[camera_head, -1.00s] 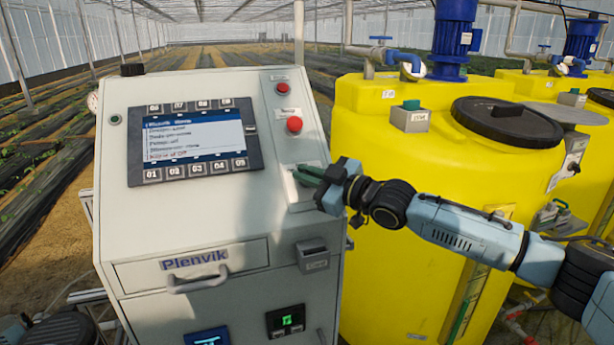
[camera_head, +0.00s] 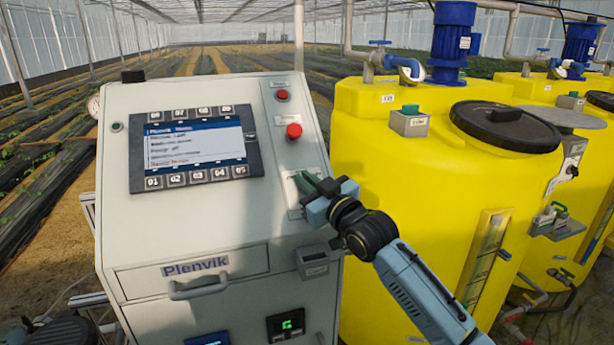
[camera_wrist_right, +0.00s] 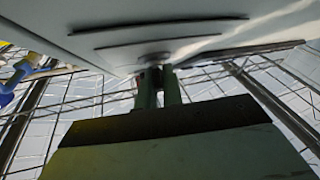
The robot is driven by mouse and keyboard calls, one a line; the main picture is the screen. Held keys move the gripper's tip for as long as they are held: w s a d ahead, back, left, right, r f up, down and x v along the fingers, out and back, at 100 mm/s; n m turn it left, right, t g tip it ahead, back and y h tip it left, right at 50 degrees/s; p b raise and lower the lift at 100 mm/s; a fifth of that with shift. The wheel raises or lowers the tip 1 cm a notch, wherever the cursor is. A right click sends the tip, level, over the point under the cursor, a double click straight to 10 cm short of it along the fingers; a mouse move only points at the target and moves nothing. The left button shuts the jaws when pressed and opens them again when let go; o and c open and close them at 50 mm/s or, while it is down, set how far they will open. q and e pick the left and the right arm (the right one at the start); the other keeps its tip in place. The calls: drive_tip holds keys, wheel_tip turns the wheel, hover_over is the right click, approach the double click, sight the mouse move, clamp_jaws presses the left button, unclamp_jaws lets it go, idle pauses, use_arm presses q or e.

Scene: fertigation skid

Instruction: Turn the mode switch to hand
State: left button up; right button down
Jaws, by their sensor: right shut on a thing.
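The grey control cabinet (camera_head: 205,225) stands at the centre left with a sloped front panel. The mode switch sits on a light plate (camera_head: 295,197) on the panel's right strip, below two red buttons; my gripper covers most of it. My right gripper (camera_head: 308,184) is at this plate, with its green fingers against the panel. In the right wrist view its fingers (camera_wrist_right: 158,90) are close together around a small dark piece, the switch knob (camera_wrist_right: 155,76). The knob's pointing direction is hidden. My left gripper is not in view.
Red buttons (camera_head: 293,131) and (camera_head: 282,96) sit above the switch. A screen with keys (camera_head: 193,148) is to its left. A small grey box (camera_head: 314,261) juts out below. Yellow tanks (camera_head: 410,200) stand close to the right.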

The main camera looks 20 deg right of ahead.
drive_tip(key=m+t+h+p, duration=0.1)
drive_tip(key=m+h, duration=0.2)
drive_tip(key=shift+m+h+p, duration=0.4)
drive_tip(key=shift+m+h, duration=0.8)
drive_tip(key=shift+d+m+t, duration=0.1)
drive_tip(key=shift+m+t, duration=0.2)
drive_tip(key=c, duration=1.5)
unclamp_jaws()
drive_tip(key=shift+c, duration=0.2)
drive_tip(key=s+f+b, duration=0.1)
drive_tip(key=s+f, duration=0.1)
drive_tip(key=s, duration=1.1)
drive_tip(key=shift+d, duration=0.2)
drive_tip(key=shift+s+f, duration=0.1)
drive_tip(key=shift+f, duration=0.05)
